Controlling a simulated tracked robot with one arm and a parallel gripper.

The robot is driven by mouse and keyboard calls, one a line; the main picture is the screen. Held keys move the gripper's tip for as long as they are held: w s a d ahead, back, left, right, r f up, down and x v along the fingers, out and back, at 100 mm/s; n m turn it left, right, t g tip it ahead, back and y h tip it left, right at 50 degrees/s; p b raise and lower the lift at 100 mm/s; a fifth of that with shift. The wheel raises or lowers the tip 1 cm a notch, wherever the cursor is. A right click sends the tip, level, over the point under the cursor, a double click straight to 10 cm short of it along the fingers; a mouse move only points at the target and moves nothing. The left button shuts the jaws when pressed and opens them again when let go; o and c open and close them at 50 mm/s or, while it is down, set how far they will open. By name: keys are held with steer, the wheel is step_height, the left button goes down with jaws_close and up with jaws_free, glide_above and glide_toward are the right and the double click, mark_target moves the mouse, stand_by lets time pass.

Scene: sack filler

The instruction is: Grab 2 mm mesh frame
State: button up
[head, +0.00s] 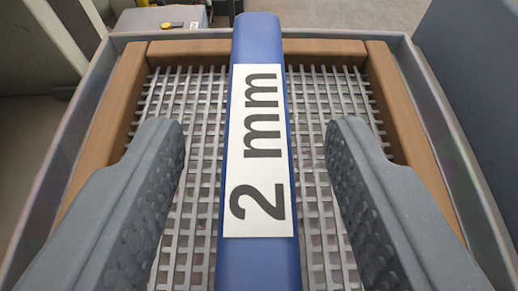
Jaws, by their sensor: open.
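The 2 mm mesh frame (390,100) has a brown rim around a grey metal mesh. A blue bar (257,40) runs along its middle and carries a white label (257,150) reading "2 mm". My gripper (254,145) is open above the mesh, with one grey textured finger on each side of the blue bar. Both fingers look apart from the bar, with mesh showing in the gaps. The near end of the frame is cut off by the lower picture edge.
The frame sits inside a grey tray-like surround (452,150) with raised edges close on the left and right. A grey box with a yellow knob (172,25) stands beyond it at the back left. A dark panel (475,80) rises at the right. Floor shows at the back.

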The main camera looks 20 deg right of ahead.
mark_target(256, 172)
steer(key=shift+w+d+f, duration=0.15)
steer(key=shift+w+f, duration=0.05)
steer(key=shift+w, duration=0.15)
steer(key=shift+c, duration=0.3)
jaws_close()
steer(key=shift+r, duration=0.15)
step_height(256, 172, up, 18)
steer(key=p, duration=0.4)
